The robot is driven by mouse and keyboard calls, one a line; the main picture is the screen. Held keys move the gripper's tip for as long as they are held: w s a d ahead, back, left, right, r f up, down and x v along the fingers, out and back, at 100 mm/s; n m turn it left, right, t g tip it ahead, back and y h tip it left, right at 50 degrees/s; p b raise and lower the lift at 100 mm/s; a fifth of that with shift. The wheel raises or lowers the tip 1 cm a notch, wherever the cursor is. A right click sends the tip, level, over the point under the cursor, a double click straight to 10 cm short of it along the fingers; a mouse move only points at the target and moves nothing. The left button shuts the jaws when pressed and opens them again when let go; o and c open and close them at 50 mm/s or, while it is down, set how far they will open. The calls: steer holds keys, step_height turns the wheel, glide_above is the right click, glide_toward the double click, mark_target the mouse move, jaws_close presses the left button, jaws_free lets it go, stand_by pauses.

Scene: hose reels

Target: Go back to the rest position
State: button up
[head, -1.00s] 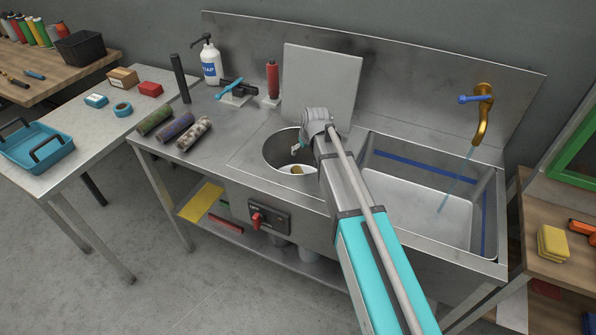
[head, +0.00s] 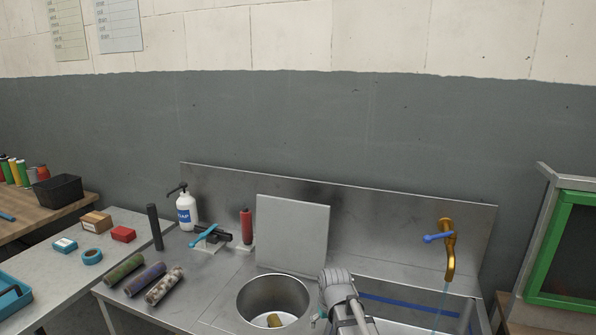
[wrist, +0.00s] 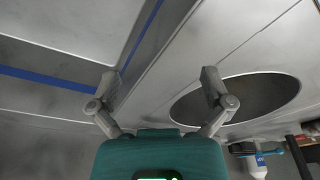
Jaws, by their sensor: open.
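My gripper (wrist: 160,82) is in the wrist view with its two fingers spread apart and nothing between them. The metal counter and the round opening (wrist: 240,98) lie beyond the fingers, the opening at right. In the head view my arm comes up from the bottom edge, with its wrist just right of the round basin (head: 273,300); the fingers are mostly hidden there. A small brown-yellow thing (head: 274,320) lies at the bottom of the basin.
The rectangular sink (head: 400,318) is right of my arm, under a brass tap (head: 448,250) with water running. A square panel (head: 292,235) stands behind the basin. A soap bottle (head: 187,212), a red bottle (head: 246,227) and several rolls (head: 145,279) stand or lie left.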

steer(key=s+d+r+m+g+p, duration=0.2)
steer(key=s+d, duration=0.7)
steer(key=s, duration=0.3)
steer(key=shift+r+h, duration=0.3)
steer(key=shift+s, duration=0.1)
stand_by(1.2)
